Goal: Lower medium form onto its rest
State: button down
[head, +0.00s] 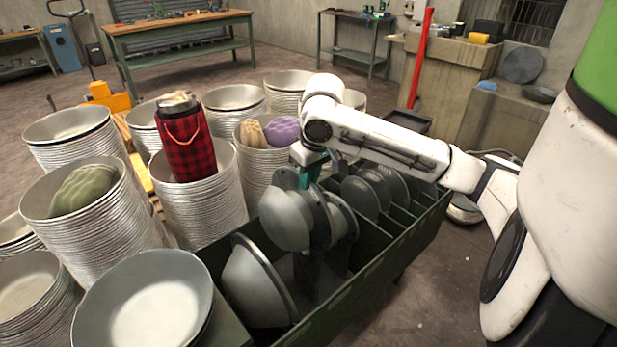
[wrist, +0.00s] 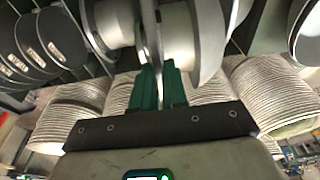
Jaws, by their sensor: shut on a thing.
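The medium form (head: 285,218) is a grey metal dome with a dark backing disc, standing on edge near the middle of a dark green crate. My gripper (head: 311,172) reaches down over it from above, its teal fingers shut at its upper edge. In the wrist view the teal fingers (wrist: 160,82) close beside the form's pale round body (wrist: 207,40). The lower part of the form and any rest under it are hidden in the head view, so I cannot tell whether it touches.
The green crate (head: 345,298) also holds a larger dome (head: 255,287) in front and smaller dark discs (head: 362,197) behind. Another grey form stands close on the right. Stacks of metal bowls (head: 200,205) crowd the left; one carries a red plaid-wrapped flask (head: 186,140). Floor is open at lower right.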

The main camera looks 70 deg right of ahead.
aim_at(307, 197)
jog(key=shift+w+a+f, duration=0.1)
jog(key=shift+a+f, duration=0.1)
jog(key=shift+f, duration=0.05)
dwell(0.7)
jog(key=shift+f+b, duration=1.7)
jog(key=shift+f, duration=0.95)
dwell(0.3)
jog(key=shift+d+f+b, duration=0.25)
jog(key=shift+f+b, duration=0.2)
jog(key=shift+f, duration=0.25)
jog(key=shift+f+b, duration=1.2)
jog(key=shift+f, duration=0.85)
dwell(1.4)
